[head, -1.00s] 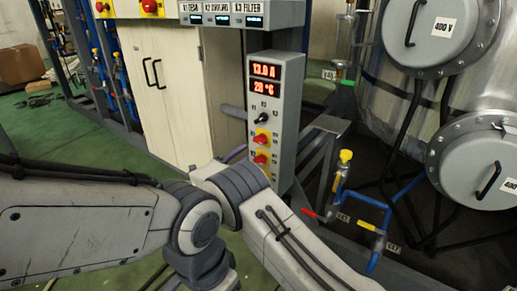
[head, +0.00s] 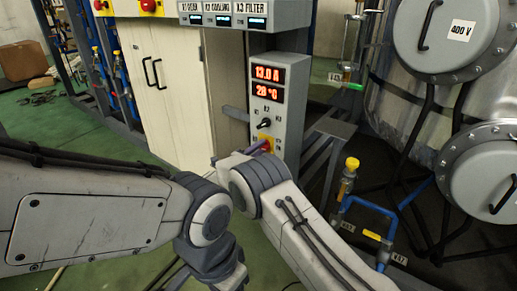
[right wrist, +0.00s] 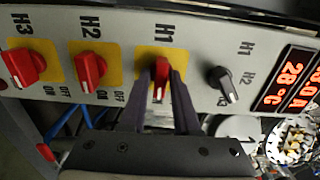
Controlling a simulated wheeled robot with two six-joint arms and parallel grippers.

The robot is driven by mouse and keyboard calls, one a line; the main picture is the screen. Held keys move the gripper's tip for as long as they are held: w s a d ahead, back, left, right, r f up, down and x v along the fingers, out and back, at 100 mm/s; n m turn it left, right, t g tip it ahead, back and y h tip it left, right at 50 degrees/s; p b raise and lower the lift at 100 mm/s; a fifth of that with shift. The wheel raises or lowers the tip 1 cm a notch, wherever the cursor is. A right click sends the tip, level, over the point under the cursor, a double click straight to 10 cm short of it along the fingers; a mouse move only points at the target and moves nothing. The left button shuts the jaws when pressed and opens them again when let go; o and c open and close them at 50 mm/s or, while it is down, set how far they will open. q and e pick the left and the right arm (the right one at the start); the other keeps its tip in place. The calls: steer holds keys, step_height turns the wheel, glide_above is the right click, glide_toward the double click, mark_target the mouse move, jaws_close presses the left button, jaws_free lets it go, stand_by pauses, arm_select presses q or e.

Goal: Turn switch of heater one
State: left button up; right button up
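The heater one switch H1 (right wrist: 161,78) is a red knob on a yellow plate, seen in the right wrist view. My right gripper (right wrist: 163,82) has its two dark fingers on either side of this knob, close to it. I cannot tell whether the fingers press on it. In the head view, the grey control panel (head: 289,110) stands in the middle.
Red switches H2 (right wrist: 90,68) and H3 (right wrist: 22,66) sit beside H1. A black selector (right wrist: 226,86) is on its other side, near the red display (right wrist: 287,78). A cabinet (head: 160,95) stands left of the panel; blue piping (head: 368,205) and a large tank (head: 405,110) stand right.

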steer(key=shift+d, duration=0.1)
jaws_close()
steer(key=shift+n, duration=0.3)
steer(key=shift+n+p, duration=2.65)
steer(key=shift+n, duration=5.95)
steer(key=o, duration=0.5)
jaws_free()
